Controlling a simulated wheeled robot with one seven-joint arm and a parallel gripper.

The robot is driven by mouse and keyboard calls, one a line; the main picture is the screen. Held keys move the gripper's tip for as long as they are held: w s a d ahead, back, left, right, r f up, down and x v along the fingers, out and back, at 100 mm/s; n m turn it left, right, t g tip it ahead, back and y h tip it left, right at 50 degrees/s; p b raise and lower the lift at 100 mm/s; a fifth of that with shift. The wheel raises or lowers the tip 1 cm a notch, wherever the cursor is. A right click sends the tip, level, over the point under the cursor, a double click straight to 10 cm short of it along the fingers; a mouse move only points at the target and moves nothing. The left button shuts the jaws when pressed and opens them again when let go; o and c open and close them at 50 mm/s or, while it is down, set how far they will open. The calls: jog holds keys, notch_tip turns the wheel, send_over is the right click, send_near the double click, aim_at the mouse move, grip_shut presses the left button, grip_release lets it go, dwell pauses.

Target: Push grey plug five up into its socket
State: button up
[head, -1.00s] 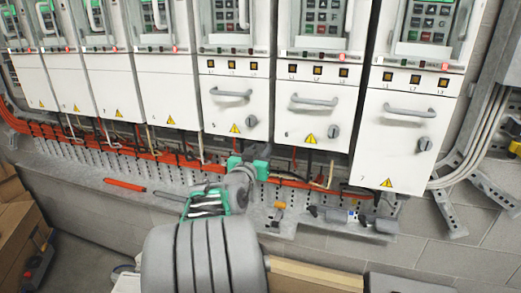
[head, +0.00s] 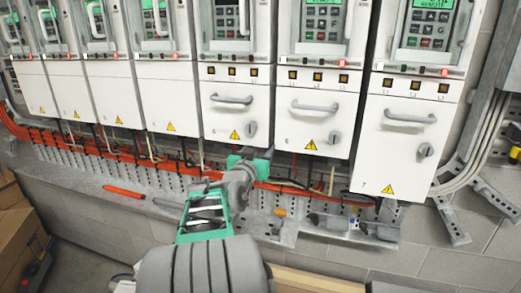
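Drive five (head: 230,125) is the white cabinet with a grey handle and a round knob, left of drive six (head: 308,125). My gripper (head: 249,160) is close under the lower edge of drive five, in front of the orange cables. Its fingertips are too small and too covered by the wrist to tell whether they are open or shut. Grey plug five and its socket cannot be made out; the gripper and the cabinet's lower edge cover that place. I cannot tell whether the gripper touches the plug.
A perforated metal tray (head: 150,172) with orange cables runs below the drives. A red-handled tool (head: 123,190) lies on its ledge. Drive seven (head: 405,140) hangs lower on the right. Cardboard boxes (head: 20,240) stand at lower left.

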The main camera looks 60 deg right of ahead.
jog(key=s+a+b, duration=0.1)
jog(key=a+b, duration=0.2)
jog(key=a, duration=0.4)
jog(key=shift+a, duration=0.4)
jog(key=shift+s, duration=0.1)
